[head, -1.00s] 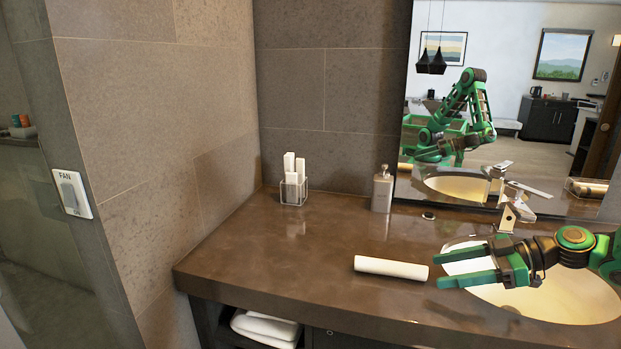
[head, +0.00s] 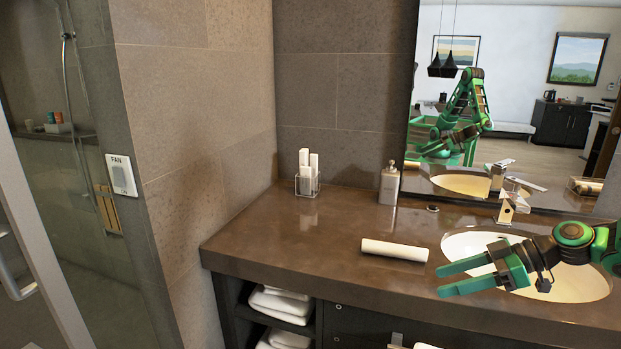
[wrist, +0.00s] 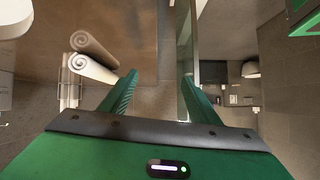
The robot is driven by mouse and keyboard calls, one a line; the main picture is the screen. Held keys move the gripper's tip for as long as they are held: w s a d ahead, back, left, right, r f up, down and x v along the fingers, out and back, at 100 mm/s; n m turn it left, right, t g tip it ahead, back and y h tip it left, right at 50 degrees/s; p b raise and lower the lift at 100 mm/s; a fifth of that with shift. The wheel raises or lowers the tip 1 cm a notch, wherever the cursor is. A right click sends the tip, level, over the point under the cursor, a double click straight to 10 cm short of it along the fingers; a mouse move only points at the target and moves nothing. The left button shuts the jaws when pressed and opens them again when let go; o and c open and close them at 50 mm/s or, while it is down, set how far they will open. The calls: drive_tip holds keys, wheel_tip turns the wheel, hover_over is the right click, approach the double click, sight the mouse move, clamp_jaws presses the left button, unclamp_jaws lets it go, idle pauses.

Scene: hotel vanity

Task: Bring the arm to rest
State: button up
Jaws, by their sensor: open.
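My gripper (head: 440,280) is open and empty at the right of the head view, over the front part of the counter, with the green fingers pointing left. Behind it my forearm reaches in from the right edge and covers part of the sink (head: 485,243). A white roll (head: 394,250) lies on the dark counter (head: 290,235), just left of and beyond the fingertips, apart from them. In the wrist view the two fingers (wrist: 158,85) are spread with nothing between them. A white spiral-ended roll (wrist: 92,70) shows left of them, with a similar browner shape beside it, perhaps its reflection.
A wire holder with white rolls (head: 308,175) and a metal dispenser (head: 389,184) stand at the back of the counter. The faucet (head: 510,205) rises behind the sink, below the mirror (head: 500,120). Folded towels (head: 280,304) lie on the shelf below. A wall stands left.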

drive_tip(key=s+a+f+m+g+h, duration=0.1)
drive_tip(key=s+a+m+h, duration=0.3)
drive_tip(key=a+m+h, duration=0.15)
drive_tip(key=shift+s+d+r+m+t+h, duration=1.1)
drive_tip(key=shift+s+d+r+m+h, duration=0.7)
drive_tip(key=shift+s+r+m+h, duration=1.4)
drive_tip(key=s+d+f+m+g, duration=0.1)
drive_tip(key=s+d+m+g, duration=0.1)
drive_tip(key=s+d, duration=0.3)
drive_tip(key=s+d+f+m+g, duration=0.2)
drive_tip(key=s+d+m, duration=0.3)
drive_tip(key=s, duration=0.7)
drive_tip(key=shift+d+g+y, duration=0.3)
drive_tip(key=shift+d+y, duration=0.05)
drive_tip(key=shift+d, duration=0.2)
drive_tip(key=shift+m, duration=0.25)
